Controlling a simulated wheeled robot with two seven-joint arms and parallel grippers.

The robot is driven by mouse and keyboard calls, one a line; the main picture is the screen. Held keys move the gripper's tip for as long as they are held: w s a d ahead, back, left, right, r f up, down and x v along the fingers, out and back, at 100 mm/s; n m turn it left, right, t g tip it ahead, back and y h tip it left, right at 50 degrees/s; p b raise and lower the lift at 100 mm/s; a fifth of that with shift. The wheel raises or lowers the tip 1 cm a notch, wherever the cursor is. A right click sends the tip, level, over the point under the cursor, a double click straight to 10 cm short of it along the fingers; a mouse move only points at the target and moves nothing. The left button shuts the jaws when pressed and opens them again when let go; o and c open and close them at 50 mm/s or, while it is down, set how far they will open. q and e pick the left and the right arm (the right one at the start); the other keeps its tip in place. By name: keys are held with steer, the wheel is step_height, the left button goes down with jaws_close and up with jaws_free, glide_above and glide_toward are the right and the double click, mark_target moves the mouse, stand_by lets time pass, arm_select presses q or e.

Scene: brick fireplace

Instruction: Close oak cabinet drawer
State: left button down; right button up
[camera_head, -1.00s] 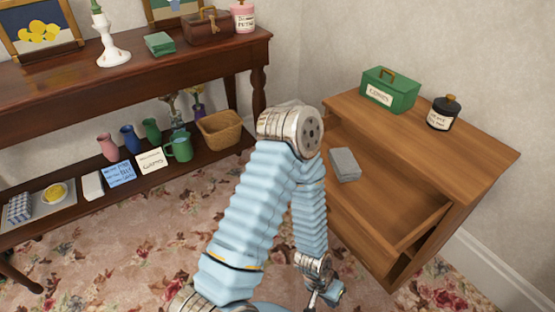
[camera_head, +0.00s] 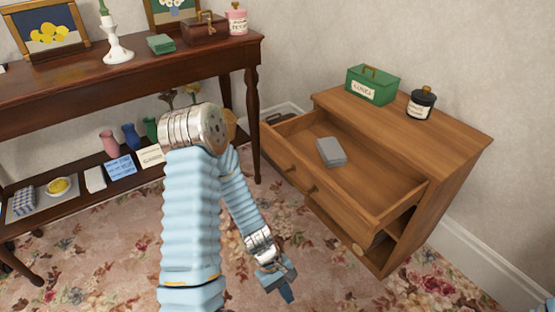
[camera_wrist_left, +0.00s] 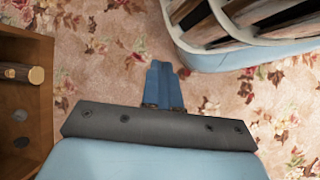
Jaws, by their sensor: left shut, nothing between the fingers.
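The oak cabinet (camera_head: 447,133) stands at the right, against the wall. Its top drawer (camera_head: 338,208) is pulled far out, with round knobs on its front and a grey block-like item (camera_head: 331,152) lying inside. My left gripper (camera_head: 285,291) is low over the carpet, in front of and apart from the drawer front. In the left wrist view the gripper (camera_wrist_left: 165,72) points at the floor with its fingers together and empty. Part of the oak cabinet with a knob (camera_wrist_left: 36,75) shows at the left edge there. My right gripper is not in view.
A green box (camera_head: 372,85) and a dark jar (camera_head: 421,103) stand on the cabinet top. A dark wooden console table (camera_head: 120,80) with ornaments stands at the left. Open floral carpet (camera_head: 120,240) lies in front of both.

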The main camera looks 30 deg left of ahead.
arm_select(q)
steer(key=w+a+r+n+t+h+b, duration=0.2)
steer(key=w+a+r+n+t+h, duration=0.25)
steer(key=w+a+r+n, duration=0.35)
steer(key=n+t+y+b, duration=0.2)
steer(key=n+t+y, duration=0.2)
steer(key=n+t, duration=0.8)
glide_toward(287, 150)
steer(key=shift+m+t, duration=0.65)
steer(key=shift+m, duration=0.05)
steer(key=x, duration=0.4)
steer(key=f+x, duration=0.1)
steer(key=x, duration=0.2)
steer(key=shift+s, duration=0.1)
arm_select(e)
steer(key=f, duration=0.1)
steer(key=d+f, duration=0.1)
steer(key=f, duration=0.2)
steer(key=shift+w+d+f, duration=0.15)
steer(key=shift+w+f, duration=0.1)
